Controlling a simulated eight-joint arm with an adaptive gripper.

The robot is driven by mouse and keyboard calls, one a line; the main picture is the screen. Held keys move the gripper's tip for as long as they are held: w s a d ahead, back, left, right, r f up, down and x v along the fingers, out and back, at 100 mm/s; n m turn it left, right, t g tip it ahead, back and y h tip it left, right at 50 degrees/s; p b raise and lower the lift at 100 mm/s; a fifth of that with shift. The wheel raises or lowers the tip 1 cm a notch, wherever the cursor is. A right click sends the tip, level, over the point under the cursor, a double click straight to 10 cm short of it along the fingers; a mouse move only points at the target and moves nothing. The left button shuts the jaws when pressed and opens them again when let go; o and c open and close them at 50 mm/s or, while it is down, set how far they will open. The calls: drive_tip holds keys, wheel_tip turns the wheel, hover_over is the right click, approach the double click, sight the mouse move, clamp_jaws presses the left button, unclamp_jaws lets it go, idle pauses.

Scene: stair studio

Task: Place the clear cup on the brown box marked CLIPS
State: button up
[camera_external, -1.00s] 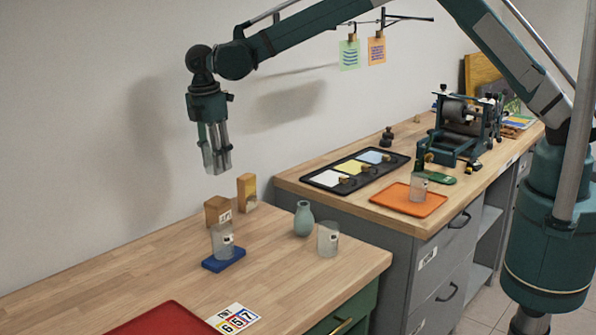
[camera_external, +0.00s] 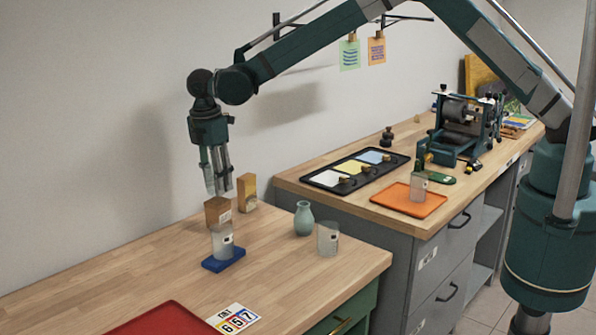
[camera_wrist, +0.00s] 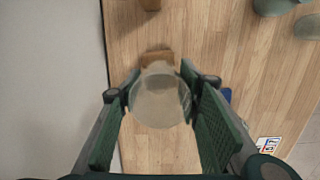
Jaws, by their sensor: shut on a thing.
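A clear cup (camera_wrist: 158,100) is between the fingers of my gripper (camera_wrist: 160,104), which is shut on it. In the external view my gripper (camera_external: 217,186) points down and holds the cup (camera_external: 208,178) just above the brown box (camera_external: 213,208). The gap between cup and box is hard to judge. The box has a small pale label on its front, too small to read. In the wrist view the cup partly covers a brown box (camera_wrist: 156,56), whose far part shows past the rim.
A tan box (camera_external: 247,190) stands behind right. Another clear cup (camera_external: 222,236) stands on a blue block (camera_external: 224,260) in front. A teal vase (camera_external: 304,219) and a third cup (camera_external: 328,239) are to the right. A red tray (camera_external: 160,321) lies at the front.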

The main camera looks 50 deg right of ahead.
drive_tip(key=shift+f, duration=1.2)
drive_tip(key=shift+f, duration=0.15)
drive_tip(key=o, duration=0.8)
drive_tip(key=shift+o, duration=0.4)
wheel_tip(320, 180, up, 12)
drive_tip(key=a, duration=0.1)
drive_tip(key=shift+a, duration=0.15)
